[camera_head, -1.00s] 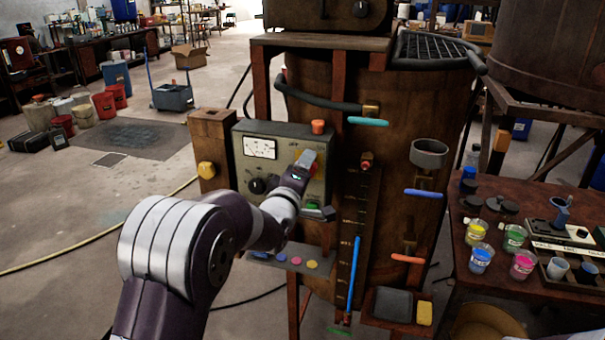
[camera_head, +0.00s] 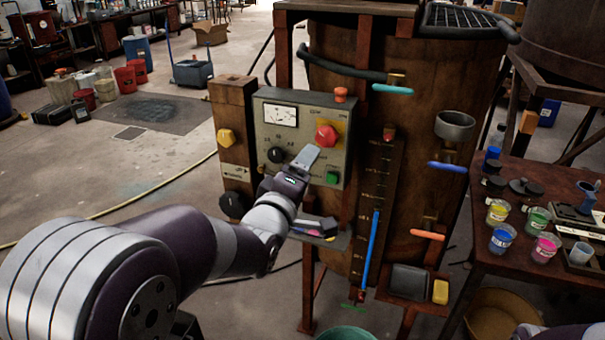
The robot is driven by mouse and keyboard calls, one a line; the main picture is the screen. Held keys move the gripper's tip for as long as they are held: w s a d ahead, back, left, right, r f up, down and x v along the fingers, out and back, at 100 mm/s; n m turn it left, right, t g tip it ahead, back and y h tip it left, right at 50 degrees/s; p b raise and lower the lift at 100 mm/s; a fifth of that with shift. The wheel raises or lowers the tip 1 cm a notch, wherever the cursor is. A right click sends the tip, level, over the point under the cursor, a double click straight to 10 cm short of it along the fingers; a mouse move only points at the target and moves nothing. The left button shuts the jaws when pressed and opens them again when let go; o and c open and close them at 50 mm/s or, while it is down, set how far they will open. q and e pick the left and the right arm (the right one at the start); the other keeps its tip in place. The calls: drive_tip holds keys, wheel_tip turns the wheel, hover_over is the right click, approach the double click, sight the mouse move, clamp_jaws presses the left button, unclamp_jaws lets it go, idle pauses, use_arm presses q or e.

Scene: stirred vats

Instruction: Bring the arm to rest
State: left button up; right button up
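My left arm reaches in from the lower left. Its gripper (camera_head: 305,158) is in front of the lower middle of the grey control panel (camera_head: 263,112), just below the red mushroom button (camera_head: 326,136). It seems apart from the button, but I cannot tell its exact gap from the panel. The fingers overlap edge-on, so their opening is unclear; no held object shows. A green button (camera_head: 333,178) is to the right of the fingers and a black knob (camera_head: 276,155) to the left.
A small shelf (camera_head: 341,241) with small items is below the gripper. The wooden vat (camera_head: 420,110) carries colored handles and a blue sight tube (camera_head: 371,247). A table (camera_head: 482,240) with paint cups is at right. Open floor lies left.

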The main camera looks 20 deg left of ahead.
use_arm(q)
drive_tip(key=s+f+m+g+p, duration=0.1)
drive_tip(key=s+f+m+g, duration=0.35)
drive_tip(key=f, duration=0.25)
drive_tip(key=s+f+m+g+p, duration=0.1)
drive_tip(key=s+f+m+g, duration=0.35)
drive_tip(key=f, duration=0.35)
drive_tip(key=s+f+m+g+p, duration=0.2)
drive_tip(key=s+m+g, duration=0.3)
drive_tip(key=s, duration=0.7)
drive_tip(key=d+g+p, duration=0.1)
drive_tip(key=g, duration=0.1)
drive_tip(key=shift+s+g+y+p, duration=0.15)
drive_tip(key=shift+g+y+p, duration=0.15)
drive_tip(key=shift+p, duration=0.1)
